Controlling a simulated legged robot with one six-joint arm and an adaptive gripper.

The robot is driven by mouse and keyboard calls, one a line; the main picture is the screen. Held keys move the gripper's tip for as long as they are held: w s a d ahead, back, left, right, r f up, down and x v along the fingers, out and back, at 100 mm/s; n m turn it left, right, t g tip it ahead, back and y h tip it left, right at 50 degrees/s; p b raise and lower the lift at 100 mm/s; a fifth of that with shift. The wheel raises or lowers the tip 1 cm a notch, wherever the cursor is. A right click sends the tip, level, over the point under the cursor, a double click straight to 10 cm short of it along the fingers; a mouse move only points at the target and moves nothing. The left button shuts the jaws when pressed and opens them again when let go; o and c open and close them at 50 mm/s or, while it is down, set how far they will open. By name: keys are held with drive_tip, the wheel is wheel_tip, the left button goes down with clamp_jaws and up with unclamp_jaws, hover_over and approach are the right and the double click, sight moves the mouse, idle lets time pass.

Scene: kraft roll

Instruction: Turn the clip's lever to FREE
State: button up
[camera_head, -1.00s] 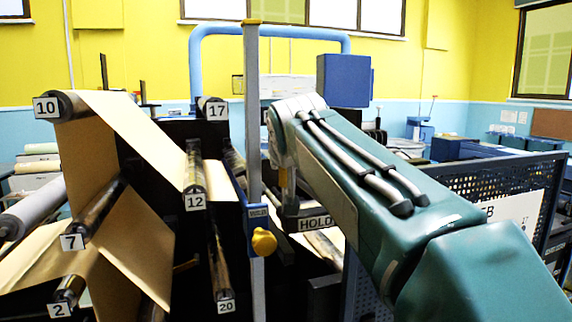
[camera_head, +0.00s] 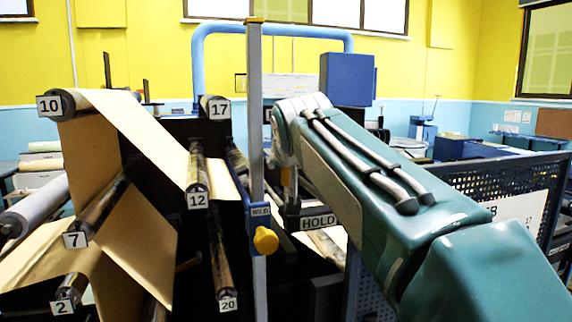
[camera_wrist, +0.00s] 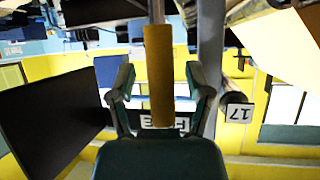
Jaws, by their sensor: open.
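In the wrist view an orange-brown bar, which looks like the clip's lever (camera_wrist: 159,70), stands upright between the two fingers of my gripper (camera_wrist: 160,80). The fingers are open, one on each side of the bar, with a gap showing on both sides. A white label (camera_wrist: 150,122) with dark letters, looking like FREE, lies behind the bar and is partly covered by it. In the head view a HOLD label (camera_head: 318,221) shows just below my arm. My fingertips are mostly hidden there behind my own arm.
A grey upright post (camera_head: 254,110) with a yellow knob (camera_head: 265,240) stands left of my arm. A perforated dark panel (camera_head: 490,190) is at the right. A black panel (camera_wrist: 50,120) fills the wrist view's left.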

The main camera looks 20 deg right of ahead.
drive_tip(key=v, duration=1.2)
drive_tip(key=shift+f, duration=0.15)
drive_tip(key=s+f+g, duration=0.2)
drive_tip(key=s+f, duration=0.3)
drive_tip(key=f, duration=0.6)
drive_tip(key=s+a+f+n+g+y, duration=0.1)
drive_tip(key=s+f, duration=0.5)
drive_tip(key=f, duration=0.6)
drive_tip(key=s+f+n+g+y, duration=0.1)
drive_tip(key=s+f+g, duration=0.2)
drive_tip(key=f, duration=0.9)
drive_tip(key=s, duration=0.3)
drive_tip(key=shift+s+a+f, duration=0.2)
drive_tip(key=shift+f, duration=0.05)
